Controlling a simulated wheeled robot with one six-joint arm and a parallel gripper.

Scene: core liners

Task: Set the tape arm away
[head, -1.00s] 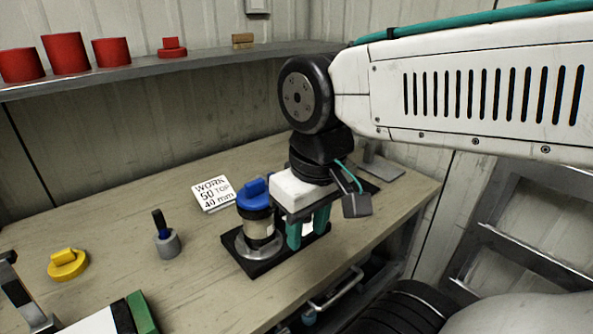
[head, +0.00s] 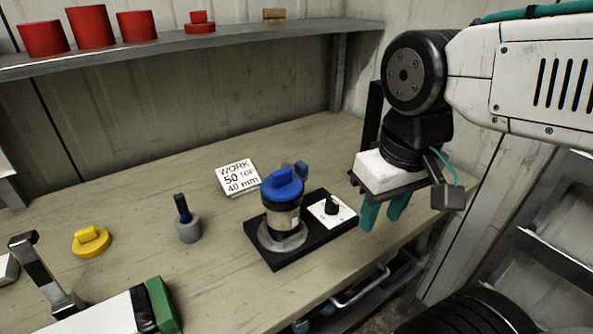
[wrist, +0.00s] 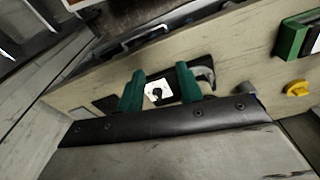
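A core with a blue cap (head: 283,184) stands upright in a round grey seat (head: 268,240) on a black base (head: 256,253). Beside it on that base is a white plate with a black knob (head: 331,205), also seen in the wrist view (wrist: 158,92). A small blue-grey part (head: 299,168) shows just behind the core; I cannot tell whether it belongs to a tape arm. A dark upright post (head: 372,118) stands partly hidden behind my gripper. My gripper (head: 383,213) is open and empty, its teal fingers apart, above and right of the knob plate.
A white card (head: 238,177) reading "WORK 50 TOP 40 mm" lies behind the base. A grey holder (head: 189,229), a yellow cap (head: 91,242) and a green-ended item (head: 163,305) are left. Red caps line the shelf (head: 230,42).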

